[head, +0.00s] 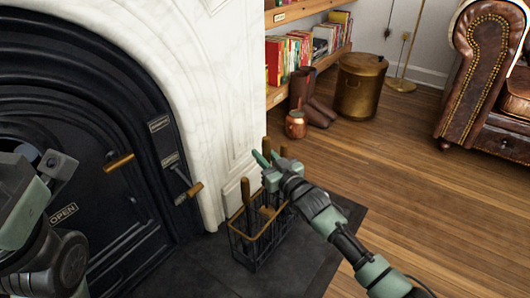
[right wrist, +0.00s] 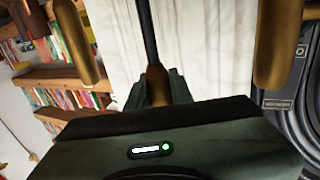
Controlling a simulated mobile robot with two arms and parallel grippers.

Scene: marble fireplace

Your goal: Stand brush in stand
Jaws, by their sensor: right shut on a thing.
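The wire stand (head: 236,241) with a brass-coloured rim is on the dark hearth slab, beside the white fireplace surround. My right gripper (head: 268,158) is over the stand. In the right wrist view its fingers (right wrist: 158,88) are shut on a wooden handle with a dark shaft (right wrist: 148,32), which I take as the brush. Its bristle end is hidden, and I cannot tell whether it touches the stand. Other wooden handles, such as a left one (head: 246,190), rise at the stand. My left arm's end (head: 50,175) is at the left edge; its fingers are unclear.
The black stove front (head: 110,130) with wood-handled latches is close on the left. A copper pot (head: 295,125), brown boots (head: 317,112) and a brass bin (head: 360,86) stand behind. A leather armchair (head: 485,70) is at right. The wooden floor between is clear.

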